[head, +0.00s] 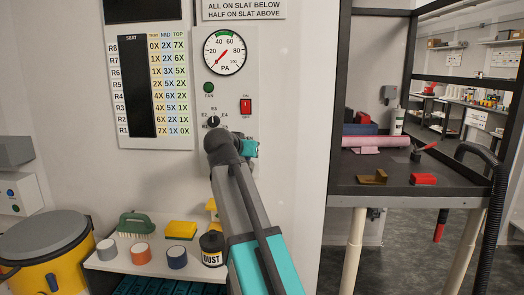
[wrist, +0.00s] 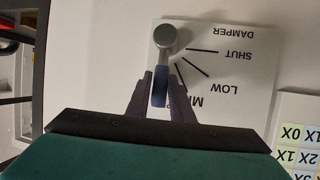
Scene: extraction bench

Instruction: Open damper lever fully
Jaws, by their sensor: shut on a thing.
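The damper lever (wrist: 160,86) shows in the wrist view, with a round grey pivot (wrist: 165,36) at its top and a blue-grey handle pointing down in the picture. My gripper (wrist: 160,92) is shut on the handle, one finger on each side. The white damper plate (wrist: 235,65) behind it appears upside down, with marks for SHUT, LOW and a partly covered "MI" label. The lever points past the line by "MI"; my gripper hides the plate beyond that. In the head view my gripper (head: 250,148) is against the wall panel, and my arm hides the lever.
A pressure gauge (head: 224,53), a red switch (head: 245,106) and a selector knob (head: 213,121) are on the panel above my gripper. Below, a shelf (head: 110,264) holds a brush, tape rolls and a dust pot (head: 212,248). A dark bench (head: 400,184) stands at the right.

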